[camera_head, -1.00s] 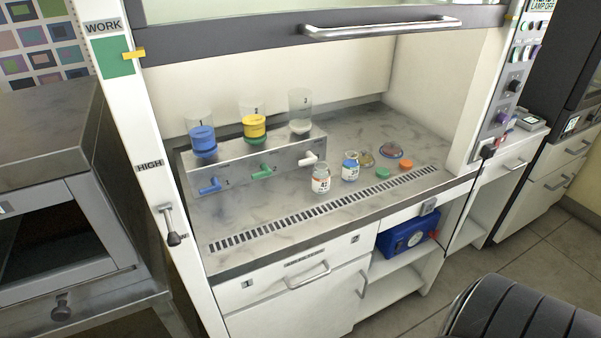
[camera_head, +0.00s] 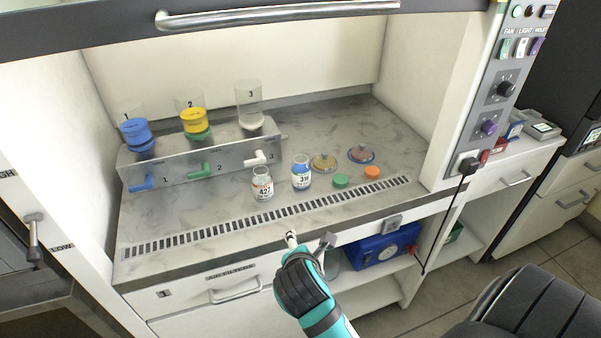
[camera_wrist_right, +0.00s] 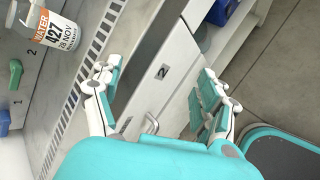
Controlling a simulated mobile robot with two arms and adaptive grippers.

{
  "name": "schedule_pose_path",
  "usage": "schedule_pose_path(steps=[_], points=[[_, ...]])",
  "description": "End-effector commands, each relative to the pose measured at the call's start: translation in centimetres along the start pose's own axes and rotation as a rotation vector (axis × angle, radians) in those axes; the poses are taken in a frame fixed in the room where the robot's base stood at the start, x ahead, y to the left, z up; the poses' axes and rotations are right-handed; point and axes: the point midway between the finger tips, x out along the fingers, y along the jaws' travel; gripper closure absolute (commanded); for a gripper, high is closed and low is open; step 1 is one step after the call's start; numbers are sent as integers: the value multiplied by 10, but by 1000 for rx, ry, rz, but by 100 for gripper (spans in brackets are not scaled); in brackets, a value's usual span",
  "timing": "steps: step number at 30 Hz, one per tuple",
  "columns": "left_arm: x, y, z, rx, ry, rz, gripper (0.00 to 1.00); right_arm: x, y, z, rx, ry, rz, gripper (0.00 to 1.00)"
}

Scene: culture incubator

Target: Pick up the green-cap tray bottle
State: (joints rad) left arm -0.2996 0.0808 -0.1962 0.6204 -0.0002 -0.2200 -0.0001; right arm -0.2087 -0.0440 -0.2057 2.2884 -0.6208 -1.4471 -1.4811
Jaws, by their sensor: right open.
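Two small clear bottles stand on the hood's marble worktop: one with an orange-and-white label reading 427 (camera_head: 262,184), the other with blue contents and a label reading 316 (camera_head: 301,173). A flat green cap (camera_head: 341,181) lies on the worktop right of them, on no bottle. I see no bottle wearing a green cap. My right gripper (camera_head: 308,240) is at the worktop's front edge, below and in front of the bottles. In the wrist view its fingers (camera_wrist_right: 157,76) are apart and empty; the 427 bottle (camera_wrist_right: 54,30) shows at upper left. My left gripper is out of view.
An orange cap (camera_head: 373,172) and two round dishes (camera_head: 323,162) (camera_head: 361,153) lie near the green cap. A metal rack with three numbered cups (camera_head: 200,160) stands at left. A slotted vent (camera_head: 200,233) runs along the front. The raised sash handle (camera_head: 280,13) crosses above.

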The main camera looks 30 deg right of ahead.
Motion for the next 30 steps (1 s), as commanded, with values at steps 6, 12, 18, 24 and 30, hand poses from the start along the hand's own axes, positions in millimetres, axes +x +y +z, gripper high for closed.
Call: schedule_pose_path(steps=[6,12,18,24,30], points=[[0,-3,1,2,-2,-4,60,-5,52,14,-372,-142,74,24],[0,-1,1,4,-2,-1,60,-17,100,28,-755,-314,84,24],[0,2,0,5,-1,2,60,-21,119,35,-918,-391,66,24],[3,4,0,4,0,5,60,11,128,46,-930,-397,63,24],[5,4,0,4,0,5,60,52,137,59,-928,-396,63,24]])
